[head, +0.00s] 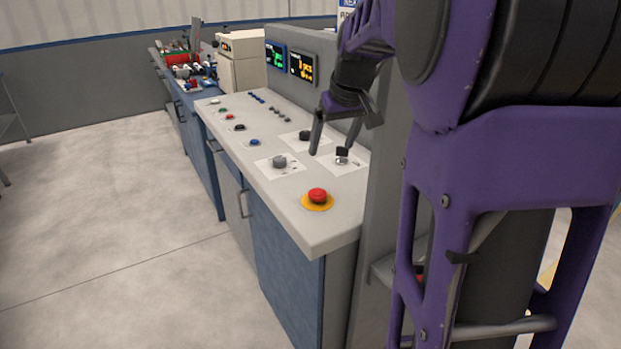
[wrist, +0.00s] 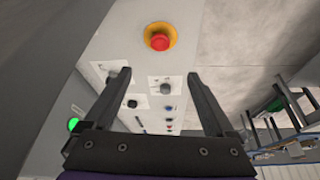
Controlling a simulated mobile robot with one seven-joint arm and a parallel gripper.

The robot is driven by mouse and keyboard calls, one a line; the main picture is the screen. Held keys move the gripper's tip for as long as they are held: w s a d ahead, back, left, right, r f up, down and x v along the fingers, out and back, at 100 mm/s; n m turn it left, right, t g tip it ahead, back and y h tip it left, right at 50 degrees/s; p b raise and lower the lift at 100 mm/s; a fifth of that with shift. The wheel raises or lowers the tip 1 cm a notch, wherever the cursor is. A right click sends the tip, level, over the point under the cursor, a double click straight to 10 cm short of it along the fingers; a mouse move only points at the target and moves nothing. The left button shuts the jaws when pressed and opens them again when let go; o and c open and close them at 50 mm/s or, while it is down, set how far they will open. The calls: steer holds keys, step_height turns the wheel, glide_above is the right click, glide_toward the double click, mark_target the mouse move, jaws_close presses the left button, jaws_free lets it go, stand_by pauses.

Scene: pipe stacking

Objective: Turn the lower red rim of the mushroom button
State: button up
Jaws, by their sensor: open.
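The red mushroom button (head: 317,195) sits on a yellow ring (head: 317,204) near the front end of the white panel top (head: 325,238). Its lower red rim shows just above the yellow ring. In the wrist view the button (wrist: 159,41) is at the top middle, beyond my fingertips. My gripper (head: 334,152) is open and empty above the panel, farther back than the button. The gripper's two fingers also show in the wrist view (wrist: 159,76), spread wide. Neither finger touches the button.
A grey knob (head: 279,162) and black knobs (head: 305,135) sit on white plates behind the button. Small coloured buttons (head: 240,127) line the left side. Two displays (head: 301,67) stand at the back. A cluttered bench (head: 187,70) is far left. Open floor lies left of the panel.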

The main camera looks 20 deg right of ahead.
mark_target(317, 191)
steer(key=b+x, duration=0.2)
steer(key=x, duration=1.5)
steer(key=shift+f, duration=0.15)
steer(key=c, duration=1.4)
steer(key=shift+o, duration=0.2)
steer(key=shift+a+m, duration=0.1)
steer(key=shift+m, duration=0.3)
